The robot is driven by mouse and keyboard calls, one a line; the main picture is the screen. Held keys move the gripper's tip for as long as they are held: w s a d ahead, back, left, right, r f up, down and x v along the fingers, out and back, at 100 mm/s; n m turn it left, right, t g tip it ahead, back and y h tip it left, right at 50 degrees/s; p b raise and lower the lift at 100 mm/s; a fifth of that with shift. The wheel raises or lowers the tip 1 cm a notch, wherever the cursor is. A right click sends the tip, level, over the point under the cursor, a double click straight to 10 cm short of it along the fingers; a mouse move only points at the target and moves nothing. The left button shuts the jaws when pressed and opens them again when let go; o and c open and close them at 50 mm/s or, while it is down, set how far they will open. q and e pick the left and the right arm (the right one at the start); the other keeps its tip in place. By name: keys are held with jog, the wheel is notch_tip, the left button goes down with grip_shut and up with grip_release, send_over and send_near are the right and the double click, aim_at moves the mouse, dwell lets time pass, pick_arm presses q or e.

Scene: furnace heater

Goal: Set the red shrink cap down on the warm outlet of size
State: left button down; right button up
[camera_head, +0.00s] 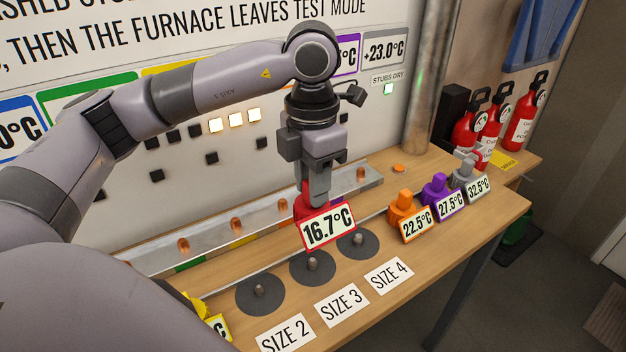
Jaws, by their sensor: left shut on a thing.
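My left gripper (318,190) points down and is shut on the red shrink cap (304,207), which carries a tag reading 16.7°C. The cap is held above the bench, behind the dark round outlets. Three outlets with small upright pegs show: one by the SIZE 2 label (260,294), one by SIZE 3 (312,268) and one by SIZE 4 (357,244). All three look bare. The tag hides part of the cap's lower side. My right gripper is not in view.
Orange (403,208), purple (438,190) and grey (466,174) caps with temperature tags stand on the right. A yellow cap (192,306) is partly hidden by my arm. A metal rail (262,222) with copper stubs runs behind. Red extinguishers (490,130) stand at the far right.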

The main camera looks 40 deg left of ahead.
pick_arm(q)
notch_tip(320, 180, down, 11)
jog(key=b, duration=0.9)
jog(key=shift+r, duration=0.1)
jog(key=shift+f+b, duration=0.6)
jog(key=shift+b, duration=0.1)
jog(key=shift+f, duration=0.3)
jog(key=c, duration=0.8)
grip_release()
jog(key=shift+r, duration=3.65)
